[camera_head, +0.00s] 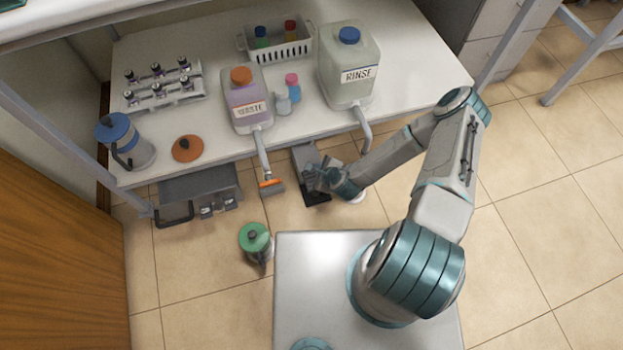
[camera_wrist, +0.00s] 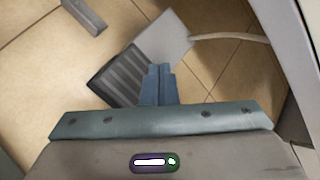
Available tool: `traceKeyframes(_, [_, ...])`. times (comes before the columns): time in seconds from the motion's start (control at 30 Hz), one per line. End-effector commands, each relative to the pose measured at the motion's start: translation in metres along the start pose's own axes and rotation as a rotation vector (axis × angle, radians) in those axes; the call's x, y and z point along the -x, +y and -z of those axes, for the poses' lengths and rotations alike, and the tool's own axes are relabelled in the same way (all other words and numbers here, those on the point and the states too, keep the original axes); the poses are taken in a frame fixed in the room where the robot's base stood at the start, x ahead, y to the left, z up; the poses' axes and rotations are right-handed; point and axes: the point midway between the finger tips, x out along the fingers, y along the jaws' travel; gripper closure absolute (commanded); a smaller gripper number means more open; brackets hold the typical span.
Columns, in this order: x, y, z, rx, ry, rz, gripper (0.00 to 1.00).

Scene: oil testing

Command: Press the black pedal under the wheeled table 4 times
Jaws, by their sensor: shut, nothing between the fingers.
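The black pedal (camera_wrist: 117,76) has a ribbed top and sits on the tiled floor, joined to a light grey housing (camera_wrist: 165,40). In the head view the pedal (camera_head: 314,198) shows just in front of the white wheeled table (camera_head: 300,125), partly hidden by my gripper. My gripper (camera_head: 325,178) reaches down over it. In the wrist view my gripper's fingers (camera_wrist: 158,72) are together, with nothing between them, and overlap the right part of the pedal. I cannot tell whether the fingertips touch it.
A waste jug (camera_head: 245,95) and a rinse jug (camera_head: 348,75) stand on the table, their spouts hanging over the front edge near my arm. A green-lidded container (camera_head: 256,240) stands on the floor.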

Motion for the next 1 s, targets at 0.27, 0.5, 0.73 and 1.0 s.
traceKeyframes(0.27, [0.000, 0.000, 0.000, 0.000, 0.000, 0.000, 1.00])
traceKeyframes(0.5, [0.005, -0.010, -0.001, 0.074, -0.003, -0.024, 1.00])
traceKeyframes(0.73, [0.031, -0.048, -0.005, 0.390, -0.005, -0.141, 1.00])
traceKeyframes(1.0, [0.084, -0.100, -0.012, 0.782, 0.020, -0.304, 1.00])
